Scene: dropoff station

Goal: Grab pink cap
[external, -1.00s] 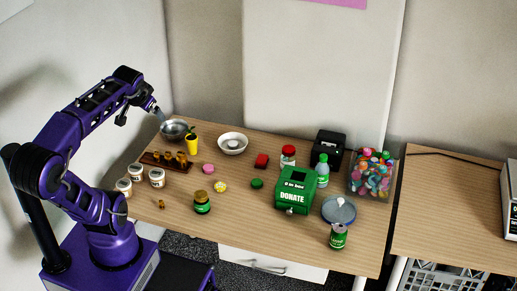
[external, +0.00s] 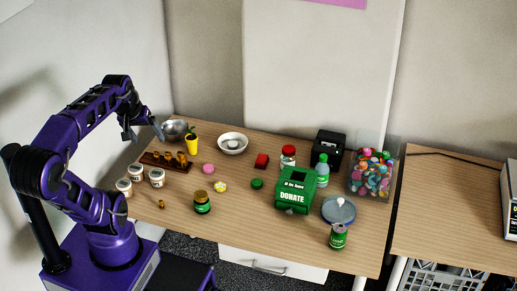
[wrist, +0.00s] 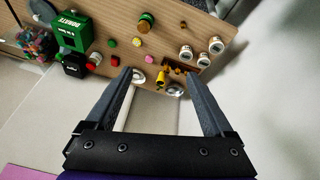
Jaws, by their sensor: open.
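The pink cap (external: 208,168) is a small round disc lying on the wooden table, left of centre, right of the dark wooden rack. It also shows in the wrist view (wrist: 143,57), above the white bowl. My gripper (external: 143,130) is in the air near the table's left back corner, up and left of the cap and well apart from it. In the wrist view my gripper (wrist: 159,75) has its two fingers spread wide with nothing between them. The cap is in plain sight in both views.
A green donation box (external: 296,192) stands right.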

